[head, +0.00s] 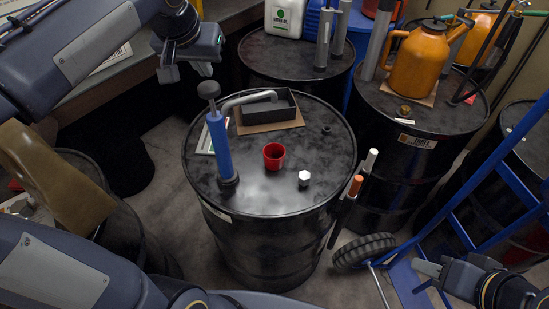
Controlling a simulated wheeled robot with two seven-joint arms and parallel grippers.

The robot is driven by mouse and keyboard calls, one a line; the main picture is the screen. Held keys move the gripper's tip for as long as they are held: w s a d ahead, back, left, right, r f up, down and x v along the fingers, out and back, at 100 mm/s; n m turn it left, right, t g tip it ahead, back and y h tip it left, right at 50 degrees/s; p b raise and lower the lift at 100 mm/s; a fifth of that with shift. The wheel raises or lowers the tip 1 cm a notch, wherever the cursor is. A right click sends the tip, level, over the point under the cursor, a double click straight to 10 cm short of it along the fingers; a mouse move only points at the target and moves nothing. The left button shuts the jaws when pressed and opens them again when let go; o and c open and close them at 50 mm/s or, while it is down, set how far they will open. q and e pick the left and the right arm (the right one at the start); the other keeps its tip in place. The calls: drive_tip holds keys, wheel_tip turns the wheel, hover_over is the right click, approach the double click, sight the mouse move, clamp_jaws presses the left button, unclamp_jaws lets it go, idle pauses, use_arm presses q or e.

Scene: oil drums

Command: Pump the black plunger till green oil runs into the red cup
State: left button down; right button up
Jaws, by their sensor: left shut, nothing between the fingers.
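A blue hand pump (220,150) stands upright on the front black drum (270,245). Its black plunger knob (208,90) sits on top, a short way above the blue barrel. A grey spout (248,99) bends from the pump to the right. The red cup (274,152) stands on the drum lid, right of the pump; its inside looks dark and no green oil shows. My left gripper (187,71) is shut and empty, just above and left of the knob in the picture, apart from it. My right gripper (422,274) is at the lower right, far from the pump; its jaws are unclear.
On the lid are a black tray (268,116), a white cap (304,177) and a card under the tray. Drums behind carry an orange can (418,62) and a white jug (285,17). A blue hand truck (450,215) stands at right. Markers (355,186) hang at the drum's right edge.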

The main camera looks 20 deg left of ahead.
sight(207, 89)
idle(0.6)
use_arm(q)
drive_tip(key=shift+f+b, duration=2.5)
drive_tip(key=shift+f, duration=0.65)
drive_tip(key=shift+r, duration=0.1)
wheel_tip(207, 89, up, 6)
drive_tip(key=p, duration=0.5)
drive_tip(key=shift+p, duration=0.35)
drive_tip(key=shift+r, duration=0.1)
wheel_tip(207, 89, up, 5)
drive_tip(key=p, duration=0.4)
